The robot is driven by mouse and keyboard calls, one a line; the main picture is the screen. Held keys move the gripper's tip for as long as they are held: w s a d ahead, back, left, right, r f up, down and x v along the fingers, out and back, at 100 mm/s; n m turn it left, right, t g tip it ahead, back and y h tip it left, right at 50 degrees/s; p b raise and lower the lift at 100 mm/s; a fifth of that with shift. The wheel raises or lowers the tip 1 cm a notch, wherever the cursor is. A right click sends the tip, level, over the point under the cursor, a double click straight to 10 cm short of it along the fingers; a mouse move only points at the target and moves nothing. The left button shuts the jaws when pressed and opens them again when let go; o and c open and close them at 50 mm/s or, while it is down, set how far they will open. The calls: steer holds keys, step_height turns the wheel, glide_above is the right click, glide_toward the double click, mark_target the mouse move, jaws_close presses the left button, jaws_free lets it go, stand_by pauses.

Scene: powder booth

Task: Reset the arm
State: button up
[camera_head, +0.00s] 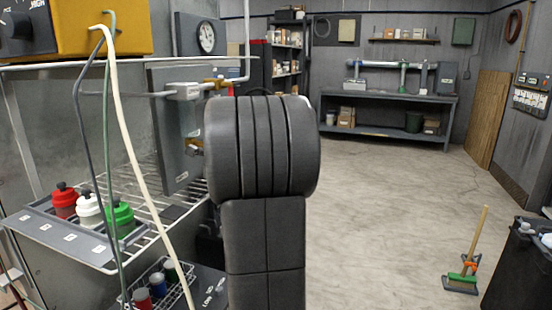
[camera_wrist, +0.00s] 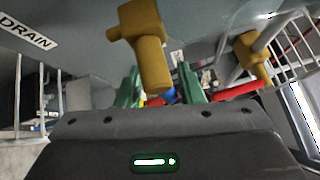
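My arm fills the middle of the head view, and my gripper is hidden there. In the wrist view the two green fingers of my gripper (camera_wrist: 160,76) stand apart, with a gap between them. A yellow-brown fitting (camera_wrist: 143,40) overlaps that gap, and its lower end is near the fingers. I cannot tell whether it touches them. A small blue part and a red bar (camera_wrist: 236,92) show behind the fingers. I see nothing clearly gripped.
A wire rack (camera_head: 165,205) at left holds red (camera_head: 64,202), white (camera_head: 88,210) and green (camera_head: 120,218) bottles. Hoses hang in front. A broom (camera_head: 474,250) stands at right beside a dark bin (camera_head: 515,270). The floor between is clear. A workbench (camera_head: 385,98) stands behind.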

steer(key=shift+r+m+g+p, duration=0.1)
steer(key=shift+m+g+p, duration=0.2)
steer(key=shift+p, duration=0.95)
